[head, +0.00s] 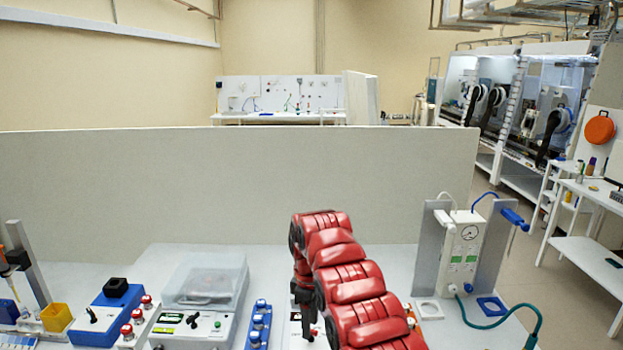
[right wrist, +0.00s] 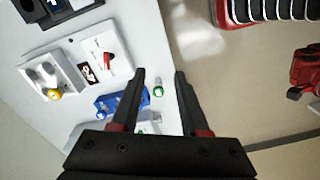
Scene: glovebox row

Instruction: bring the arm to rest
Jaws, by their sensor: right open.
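My right arm (head: 345,275), red and segmented, rises over the front middle of the bench in the head view. Its black gripper (head: 305,312) hangs down at the left side of the arm, partly hidden by it. The fingers are seen over the bench edge and the floor. My left gripper is not in view.
The bench (head: 150,262) holds a clear-lidded device (head: 205,280), a blue box (head: 105,310), a yellow cup (head: 56,317) and a gauge unit (head: 465,245) with a green hose. A grey partition (head: 240,180) stands behind. A blue rack (right wrist: 112,103) shows near the fingers.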

